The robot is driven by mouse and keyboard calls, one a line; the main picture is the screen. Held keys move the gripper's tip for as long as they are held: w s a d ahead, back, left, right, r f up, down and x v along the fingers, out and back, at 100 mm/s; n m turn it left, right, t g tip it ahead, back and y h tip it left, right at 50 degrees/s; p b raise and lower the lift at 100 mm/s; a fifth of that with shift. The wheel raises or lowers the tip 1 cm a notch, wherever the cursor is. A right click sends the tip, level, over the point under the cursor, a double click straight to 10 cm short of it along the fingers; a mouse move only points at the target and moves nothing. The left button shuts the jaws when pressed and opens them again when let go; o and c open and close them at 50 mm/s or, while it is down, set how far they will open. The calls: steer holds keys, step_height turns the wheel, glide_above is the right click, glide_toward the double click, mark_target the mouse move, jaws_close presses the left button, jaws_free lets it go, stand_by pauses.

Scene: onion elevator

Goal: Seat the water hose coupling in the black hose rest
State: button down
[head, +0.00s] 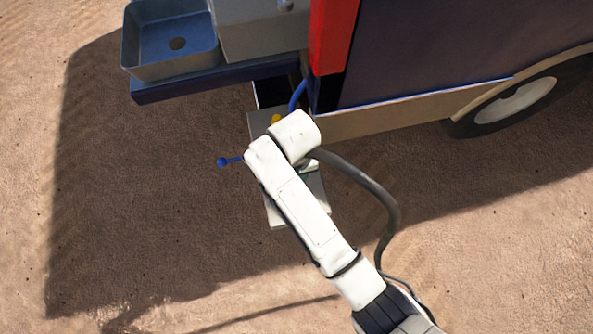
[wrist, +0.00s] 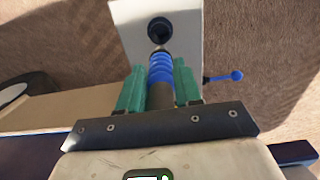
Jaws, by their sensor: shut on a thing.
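In the wrist view, my gripper (wrist: 159,88) has its two teal fingers shut on the water hose coupling, a ribbed blue (wrist: 160,67) and dark grey cylinder. The coupling's narrow tip points at the black hose rest (wrist: 158,25), a round dark socket on a pale plate (wrist: 188,40). The tip overlaps the socket's near rim in the picture; I cannot tell whether they touch. In the head view my white arm hides the coupling and the rest, and most of my gripper.
A blue ball-ended lever (head: 228,161) sticks out left of my arm; it also shows in the wrist view (wrist: 225,77). A blue hose (head: 298,95) hangs by the dark vehicle body (head: 430,50). A sink (head: 170,45) is at upper left. Sandy ground at left is clear.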

step_height(320, 180, down, 2)
steer(key=shift+b, duration=0.35)
step_height(320, 180, down, 3)
steer(key=b, duration=0.3)
steer(key=shift+f+b, duration=0.45)
steer(key=shift+f, duration=0.5)
steer(key=shift+d+f+b, duration=0.1)
steer(key=shift+f+b, duration=0.35)
steer(key=shift+f, duration=1.75)
stand_by(1.2)
steer(key=c, duration=0.7)
jaws_free()
step_height(320, 180, up, 11)
steer(key=shift+f, duration=0.1)
